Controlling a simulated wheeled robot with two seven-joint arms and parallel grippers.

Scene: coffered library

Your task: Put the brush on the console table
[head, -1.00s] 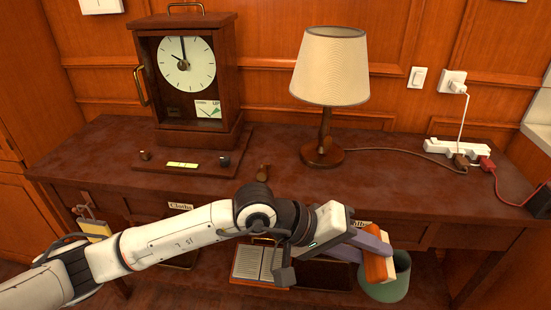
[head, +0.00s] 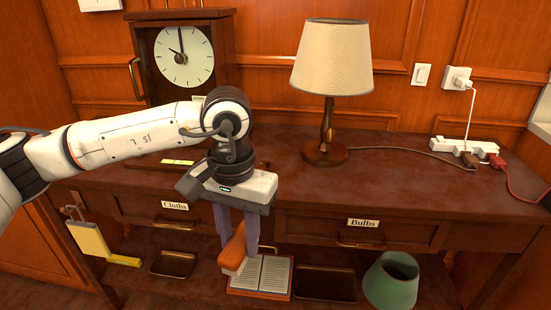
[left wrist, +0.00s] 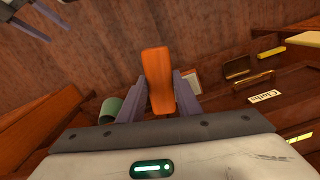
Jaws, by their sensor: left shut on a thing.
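My left gripper (head: 236,222) points down in front of the console table (head: 400,195), near the Cloths drawer. It is shut on the brush (head: 234,255), whose orange body hangs between the fingers below the level of the tabletop. In the left wrist view the brush (left wrist: 158,80) shows its broad orange face between the two grey-purple fingers (left wrist: 158,100). I cannot make out its bristles clearly. The right part of the tabletop, in front of the lamp, is bare. My right gripper does not show in the head view.
A clock case (head: 184,60) stands at the tabletop's back left, partly behind my arm. A lamp (head: 330,75) and a power strip (head: 464,146) with cables stand to the right. An open book (head: 262,276), trays (head: 326,284) and a green shade-like vessel (head: 392,281) are below.

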